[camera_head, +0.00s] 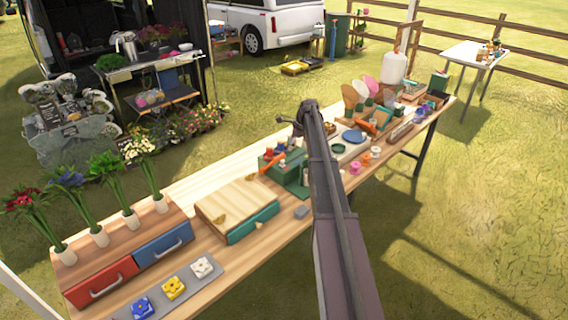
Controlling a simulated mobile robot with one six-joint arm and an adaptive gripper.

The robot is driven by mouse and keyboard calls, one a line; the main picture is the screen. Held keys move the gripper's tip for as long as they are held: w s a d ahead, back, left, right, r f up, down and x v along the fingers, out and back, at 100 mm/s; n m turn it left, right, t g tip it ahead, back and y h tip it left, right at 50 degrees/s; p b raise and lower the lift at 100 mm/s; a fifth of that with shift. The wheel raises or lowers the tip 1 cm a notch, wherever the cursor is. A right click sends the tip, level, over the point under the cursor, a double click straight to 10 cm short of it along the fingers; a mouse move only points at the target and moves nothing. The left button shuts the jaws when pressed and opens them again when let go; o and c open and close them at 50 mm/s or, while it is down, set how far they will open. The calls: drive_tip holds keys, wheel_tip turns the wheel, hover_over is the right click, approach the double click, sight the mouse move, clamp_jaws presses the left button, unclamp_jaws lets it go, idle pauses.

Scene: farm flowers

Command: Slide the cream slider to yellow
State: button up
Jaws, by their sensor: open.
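My arm reaches from the bottom right over the long wooden table (185,203). My gripper (289,122) is small and dark at the arm's far end, above the table's middle; it is open with nothing seen in it. A grey board (208,285) at the table's near left bears a blue flower tile (141,307), a yellow flower tile (174,287) and a white flower tile (202,266). My gripper is far from this board. I cannot make out a cream slider for certain; parts of the table are hidden behind my arm.
Red (102,283) and blue (163,244) drawers with flower vases stand at the left. A wooden box (238,201) with a teal drawer is mid-table. A green box (283,163) stands beside my arm. Cups, paddles and a white tank (394,67) crowd the right end.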

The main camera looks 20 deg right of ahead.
sight(283, 160)
drive_tip(key=shift+b+x, duration=3.5)
drive_tip(key=shift+x, duration=0.6)
clamp_jaws()
